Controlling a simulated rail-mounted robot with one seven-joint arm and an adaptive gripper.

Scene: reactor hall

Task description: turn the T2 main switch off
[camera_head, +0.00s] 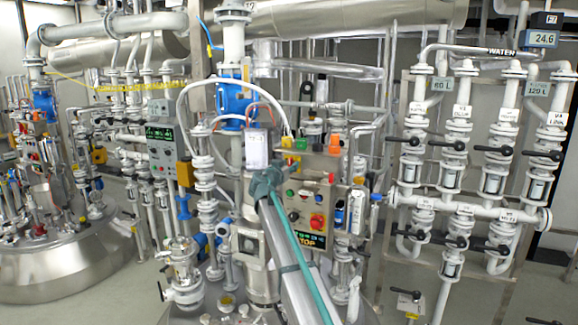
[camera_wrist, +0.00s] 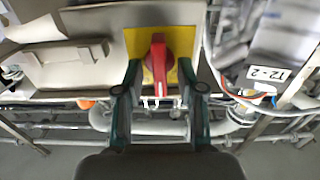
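In the wrist view a red rotary switch handle (camera_wrist: 158,56) sits on a square yellow plate (camera_wrist: 187,42). The handle points straight up and down in the picture. My gripper (camera_wrist: 161,78) is open, with one dark green finger on each side of the handle's lower part. Gaps show between the fingers and the handle, and nothing is held. In the head view my gripper (camera_head: 266,183) is in front of the central equipment. I cannot tell the switch there for sure.
A label (camera_wrist: 269,74) with upside-down lettering and bundled wires lie right of the switch. A grey panel (camera_wrist: 65,65) is at the left, with pipes below. In the head view a button panel (camera_head: 312,210) is close right of my gripper, and valve piping (camera_head: 455,160) stands farther right.

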